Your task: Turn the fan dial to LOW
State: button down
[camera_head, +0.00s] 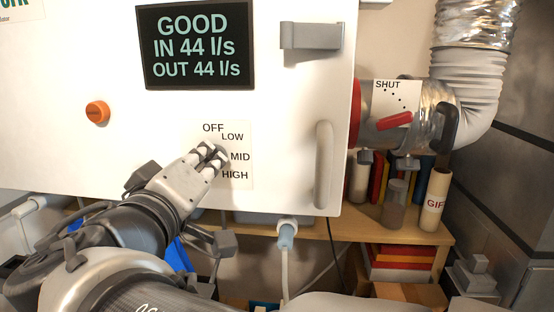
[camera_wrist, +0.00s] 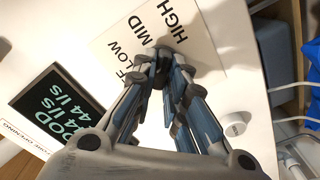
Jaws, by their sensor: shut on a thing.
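The fan dial (camera_head: 223,154) is a grey knob on a pale label plate (camera_head: 240,188) on the white unit's front. The plate reads OFF, LOW, MID and HIGH from top to bottom. My gripper (camera_head: 208,154) reaches in from the lower left and is shut on the dial. In the wrist view the fingertips (camera_wrist: 163,62) meet over the dial beside the label plate (camera_wrist: 203,48). The fingers hide most of the dial, so I cannot tell where its pointer stands.
A black display (camera_head: 197,44) above reads GOOD, IN 44 l/s, OUT 44 l/s. An orange knob (camera_head: 97,112) is at left. A vertical handle (camera_head: 323,165) stands right of the plate. A red damper lever (camera_head: 394,121) sits on the duct, by a SHUT label. A shelf (camera_head: 395,233) is below.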

jog(key=shift+n, duration=0.3)
jog(key=n+b, duration=0.1)
jog(key=n, duration=0.3)
jog(key=shift+n+b, duration=0.3)
jog(key=shift+b, duration=0.1)
jog(key=n, duration=0.5)
jog(key=shift+f+n, duration=0.1)
jog(key=shift+n, duration=0.2)
jog(key=n+p, duration=0.1)
jog(key=n, duration=0.2)
jog(key=shift+n+p, duration=0.3)
jog(key=shift+p, duration=0.1)
jog(key=shift+f+n+p, duration=0.15)
jog(key=shift+n+p, duration=0.6)
jog(key=shift+n, duration=1.05)
jog(key=c, duration=1.6)
grip_release()
jog(key=shift+f, duration=0.1)
